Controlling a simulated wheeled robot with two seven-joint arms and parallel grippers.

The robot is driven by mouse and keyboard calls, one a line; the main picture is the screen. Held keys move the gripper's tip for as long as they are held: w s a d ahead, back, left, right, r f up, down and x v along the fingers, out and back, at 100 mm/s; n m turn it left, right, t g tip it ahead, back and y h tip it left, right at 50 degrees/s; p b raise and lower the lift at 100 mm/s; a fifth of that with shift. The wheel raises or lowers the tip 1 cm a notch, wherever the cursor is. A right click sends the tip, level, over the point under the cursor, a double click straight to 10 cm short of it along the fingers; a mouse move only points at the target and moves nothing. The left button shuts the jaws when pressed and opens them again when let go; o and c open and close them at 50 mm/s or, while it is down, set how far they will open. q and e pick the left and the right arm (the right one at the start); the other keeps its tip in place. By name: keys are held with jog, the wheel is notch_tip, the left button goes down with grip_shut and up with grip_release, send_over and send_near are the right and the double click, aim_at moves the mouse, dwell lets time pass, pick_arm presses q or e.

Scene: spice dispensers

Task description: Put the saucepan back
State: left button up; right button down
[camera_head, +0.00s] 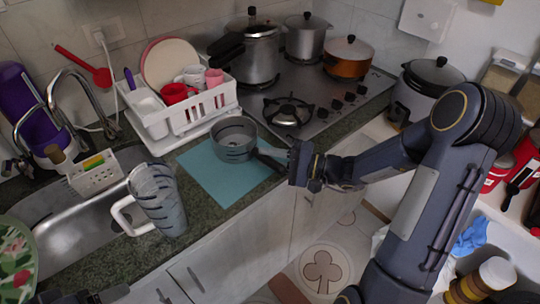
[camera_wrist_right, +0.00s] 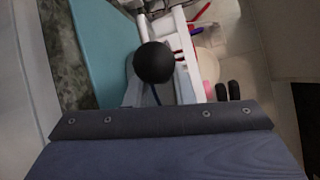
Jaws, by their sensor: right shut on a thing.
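The saucepan (camera_head: 234,141) is small and grey with a dark handle. It is upright over the far part of the teal mat (camera_head: 215,180), and I cannot tell whether it touches the mat. My right gripper (camera_head: 277,157) comes in from the right and is shut on the saucepan's handle. In the right wrist view the round black handle end (camera_wrist_right: 154,62) shows between the pale fingers; the pan's bowl is not visible there. My left gripper (camera_head: 88,297) shows only as a dark edge at the bottom left, its fingers unclear.
A white dish rack (camera_head: 183,118) with cups and plates stands behind the mat. The stove (camera_head: 310,85) holds several pots, and its front burner (camera_head: 287,111) is bare. A blender jug (camera_head: 160,200) stands left of the mat by the sink (camera_head: 75,235).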

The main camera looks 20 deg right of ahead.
jog(key=shift+f+b, duration=0.1)
jog(key=shift+b, duration=0.2)
jog(key=c, duration=1.2)
grip_release()
jog(key=shift+c, duration=0.2)
